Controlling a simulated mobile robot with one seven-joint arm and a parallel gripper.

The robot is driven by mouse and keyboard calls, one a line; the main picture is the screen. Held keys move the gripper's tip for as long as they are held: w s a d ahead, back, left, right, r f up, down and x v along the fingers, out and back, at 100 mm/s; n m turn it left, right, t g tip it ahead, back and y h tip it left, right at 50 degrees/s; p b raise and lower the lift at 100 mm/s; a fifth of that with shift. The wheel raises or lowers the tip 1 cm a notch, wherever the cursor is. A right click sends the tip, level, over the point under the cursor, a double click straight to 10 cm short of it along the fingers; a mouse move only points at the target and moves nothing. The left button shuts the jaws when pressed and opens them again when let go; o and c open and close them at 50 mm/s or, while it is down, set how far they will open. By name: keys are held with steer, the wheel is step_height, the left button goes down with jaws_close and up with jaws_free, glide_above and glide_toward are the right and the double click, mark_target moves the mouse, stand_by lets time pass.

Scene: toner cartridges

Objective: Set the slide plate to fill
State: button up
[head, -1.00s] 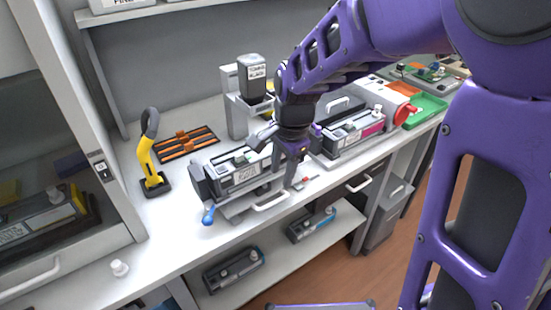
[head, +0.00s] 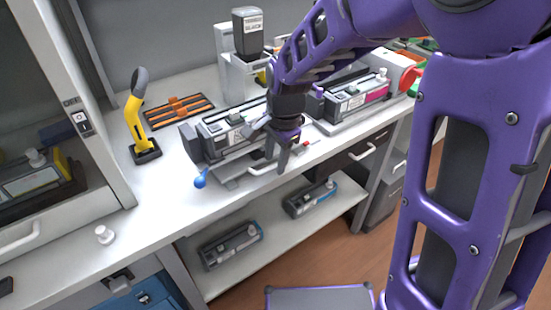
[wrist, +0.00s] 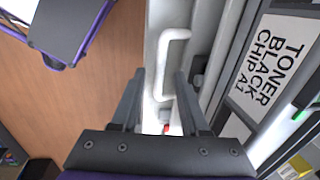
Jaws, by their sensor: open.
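The slide plate (head: 230,179) looks to be the grey plate at the front of the left cartridge bay, with a white bar handle (head: 266,165). The handle also shows in the wrist view (wrist: 171,62). My gripper (head: 274,158) points down at the handle's right end. In the wrist view my gripper (wrist: 156,80) is open, with the handle between and just ahead of its fingertips; contact cannot be told. A toner cartridge (head: 213,144) lies in the bay, and its label reads TONER BLACK CHIP A1 in the wrist view (wrist: 268,65). No fill marking is legible.
A blue knob (head: 201,178) sits at the bay's left front. A yellow-handled tool (head: 138,125) stands to the left. A toner bottle (head: 247,32) is mounted behind. A magenta-labelled cartridge (head: 350,103) lies right. Two cartridges rest on the lower shelf (head: 275,222).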

jaws_close()
stand_by(1.3)
